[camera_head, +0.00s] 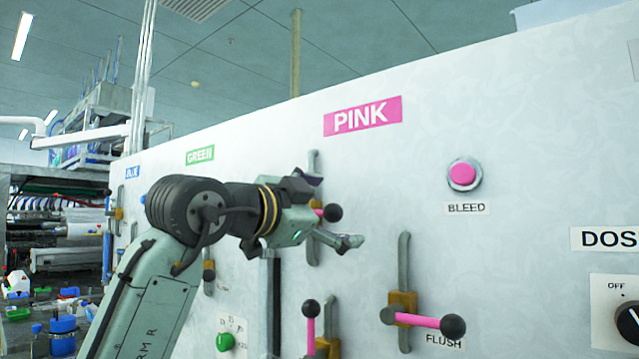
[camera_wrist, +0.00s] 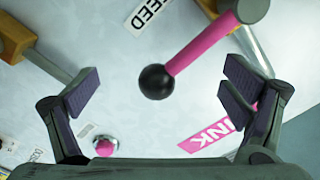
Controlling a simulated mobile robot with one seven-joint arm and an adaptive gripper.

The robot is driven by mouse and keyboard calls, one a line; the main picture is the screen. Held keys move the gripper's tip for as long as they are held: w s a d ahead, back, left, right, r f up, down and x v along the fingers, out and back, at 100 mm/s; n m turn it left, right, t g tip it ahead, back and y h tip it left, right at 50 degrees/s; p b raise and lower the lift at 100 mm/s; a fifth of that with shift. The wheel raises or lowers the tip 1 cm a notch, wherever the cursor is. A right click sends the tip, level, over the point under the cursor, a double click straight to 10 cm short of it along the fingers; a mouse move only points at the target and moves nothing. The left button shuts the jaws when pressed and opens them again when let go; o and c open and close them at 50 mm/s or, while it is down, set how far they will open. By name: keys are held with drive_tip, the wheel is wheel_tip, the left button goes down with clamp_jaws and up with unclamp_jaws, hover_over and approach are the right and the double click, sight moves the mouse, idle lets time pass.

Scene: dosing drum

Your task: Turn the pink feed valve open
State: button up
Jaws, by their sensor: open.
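The lever under the PINK sign (camera_head: 362,116) has a pink handle with a black ball knob (camera_head: 333,213). Its handle points roughly right; its pivot is hidden behind my gripper in the head view. In the wrist view the pink handle (camera_wrist: 198,49) runs from a grey pivot to the black knob, beside a label (camera_wrist: 150,14) that appears to read FEED. My gripper (camera_wrist: 160,92) is open, a finger on each side, with the knob showing between them. No contact is visible. In the head view my gripper (camera_head: 330,212) is at this lever, close to the panel.
A second pink lever (camera_head: 311,330) stands upright below. The FLUSH lever (camera_head: 417,320) points right at lower right. A pink BLEED button (camera_head: 462,174) is at upper right, with a dosing dial (camera_head: 629,322) at far right. Green and blue sections lie left.

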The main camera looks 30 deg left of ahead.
drive_tip(key=shift+a+r+p, duration=0.3)
drive_tip(key=shift+r+p, duration=0.05)
drive_tip(key=shift+p, duration=0.05)
drive_tip(key=shift+a+r+p, duration=0.1)
drive_tip(key=shift+r+p, duration=0.2)
drive_tip(key=shift+r, duration=0.7)
drive_tip(key=shift+a+r, duration=0.1)
drive_tip(key=shift+r, duration=0.05)
drive_tip(key=shift+w+r, duration=0.1)
drive_tip(key=shift+a+r, duration=0.2)
drive_tip(key=shift+r, duration=0.3)
drive_tip(key=shift+a+r, duration=0.2)
drive_tip(key=shift+r, duration=0.3)
drive_tip(key=shift+w+a+r, duration=0.1)
drive_tip(key=shift+a+r, duration=0.4)
drive_tip(key=shift+r, duration=0.1)
drive_tip(key=shift+w+a+r, duration=0.1)
drive_tip(key=shift+a+r, duration=0.35)
drive_tip(key=shift+a, duration=0.2)
drive_tip(key=shift+w+a+r, duration=0.1)
drive_tip(key=shift+a+r, duration=0.35)
drive_tip(key=shift+a, duration=0.15)
drive_tip(key=shift+w+a+r, duration=0.1)
drive_tip(key=shift+a+r, duration=0.1)
drive_tip(key=shift+a, duration=0.35)
drive_tip(key=shift+a+r, duration=0.15)
drive_tip(key=shift+a, duration=0.4)
drive_tip(key=shift+w+a, duration=0.2)
drive_tip(key=shift+a, duration=0.95)
